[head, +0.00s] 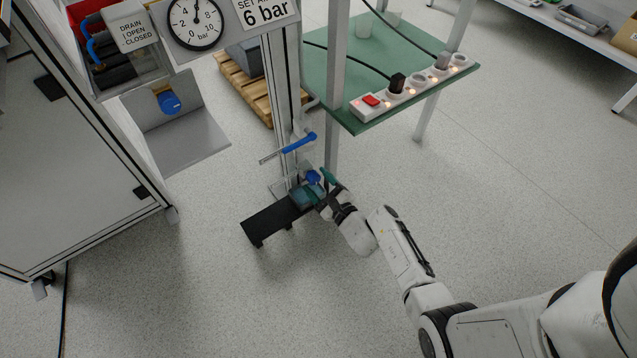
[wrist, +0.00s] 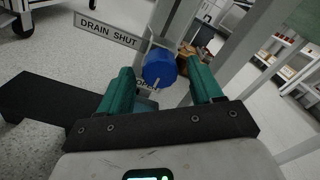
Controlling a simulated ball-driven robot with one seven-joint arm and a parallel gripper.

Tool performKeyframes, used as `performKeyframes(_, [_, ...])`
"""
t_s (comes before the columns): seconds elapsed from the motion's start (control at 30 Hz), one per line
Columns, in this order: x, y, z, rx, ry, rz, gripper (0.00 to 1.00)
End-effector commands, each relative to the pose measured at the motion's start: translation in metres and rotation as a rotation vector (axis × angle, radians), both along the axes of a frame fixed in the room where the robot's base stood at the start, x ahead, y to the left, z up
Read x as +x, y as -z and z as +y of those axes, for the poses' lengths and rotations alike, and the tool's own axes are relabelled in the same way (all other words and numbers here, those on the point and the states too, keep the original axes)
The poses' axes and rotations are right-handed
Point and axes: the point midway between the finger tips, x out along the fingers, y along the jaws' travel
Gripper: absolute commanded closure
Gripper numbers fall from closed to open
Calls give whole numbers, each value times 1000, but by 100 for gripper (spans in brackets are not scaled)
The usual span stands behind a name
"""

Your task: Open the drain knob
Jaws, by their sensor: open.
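The blue drain knob (wrist: 160,68) shows in the wrist view between the green fingertips of my gripper (wrist: 158,78), with a gap on each side. A sign (wrist: 107,34) at its left reads DRAIN SHUT. A second label below the knob is partly hidden and seems to read OPEN. In the head view the knob (head: 313,177) sits low by the post, and my gripper (head: 317,187) is right at it. The gripper is open. How deep the knob lies between the fingers is unclear.
A blue-handled lever (head: 299,142) sticks out just above my gripper. A black tray-like piece (head: 272,222) lies low at left. Another blue knob (head: 169,103) sits on a grey bracket. A green table (head: 350,113) with a power strip stands behind. The front floor is clear.

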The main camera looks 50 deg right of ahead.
Motion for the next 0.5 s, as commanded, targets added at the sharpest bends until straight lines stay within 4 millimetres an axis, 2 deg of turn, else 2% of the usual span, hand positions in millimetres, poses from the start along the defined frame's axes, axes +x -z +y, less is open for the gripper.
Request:
performKeyframes(0.13, [-4, 0, 1, 0, 1, 1, 35])
performKeyframes(0.23, [-15, -1, 4, 0, 0, 1, 35])
performKeyframes(0.5, [-64, -2, 18, 1, 1, 3, 35])
